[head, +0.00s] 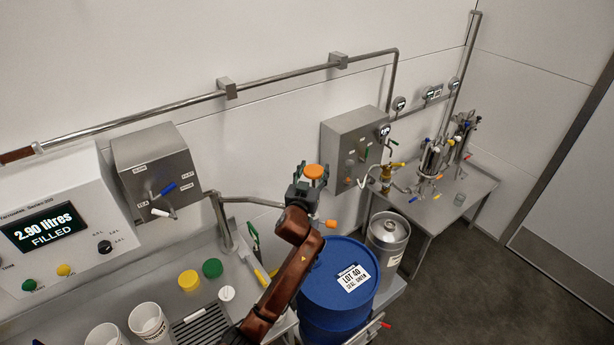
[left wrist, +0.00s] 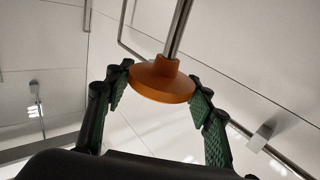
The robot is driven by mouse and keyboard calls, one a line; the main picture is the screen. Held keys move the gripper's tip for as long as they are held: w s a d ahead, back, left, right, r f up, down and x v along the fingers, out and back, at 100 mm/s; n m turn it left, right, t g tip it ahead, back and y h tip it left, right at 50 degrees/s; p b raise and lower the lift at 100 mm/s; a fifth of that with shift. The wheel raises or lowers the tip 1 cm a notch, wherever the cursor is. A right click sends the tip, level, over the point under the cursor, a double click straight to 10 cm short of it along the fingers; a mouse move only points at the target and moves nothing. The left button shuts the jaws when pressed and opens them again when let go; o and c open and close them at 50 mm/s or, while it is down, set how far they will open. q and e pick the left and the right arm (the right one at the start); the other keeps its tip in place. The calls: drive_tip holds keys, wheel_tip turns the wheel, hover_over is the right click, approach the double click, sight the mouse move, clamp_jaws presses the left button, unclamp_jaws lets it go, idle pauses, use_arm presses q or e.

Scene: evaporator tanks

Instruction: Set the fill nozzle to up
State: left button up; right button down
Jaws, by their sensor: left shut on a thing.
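An orange round knob (head: 315,171) stands above the blue drum (head: 338,285) in the head view. In the left wrist view the orange knob (left wrist: 162,80) sits on the end of a thin metal rod (left wrist: 178,30). My left gripper (head: 308,182) is shut on the knob, with its green-padded fingers on either side of it in the left wrist view (left wrist: 160,88). A steel pipe (head: 252,200) runs toward my gripper from the left. My gripper and arm hide where it ends, so the nozzle's position cannot be told. My right gripper is not in view.
A filler display (head: 45,232) reads "2.90 litres FILLED". A steel box (head: 155,165) with blue and white levers is beside it. Yellow (head: 189,280) and green (head: 212,268) caps lie on the bench. A keg (head: 387,243) stands right of the drum; open floor lies farther right.

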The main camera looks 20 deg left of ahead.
use_arm(q)
wheel_tip(320, 180, up, 6)
drive_tip(key=p, duration=0.3)
drive_tip(key=shift+r+p, duration=0.4)
drive_tip(key=shift+r, duration=0.5)
drive_tip(key=o, duration=1.4)
drive_tip(key=shift+c, duration=0.2)
drive_tip(key=o, duration=0.4)
drive_tip(key=shift+f, duration=0.2)
drive_tip(key=shift+c, duration=0.2)
drive_tip(key=shift+s+f, duration=0.1)
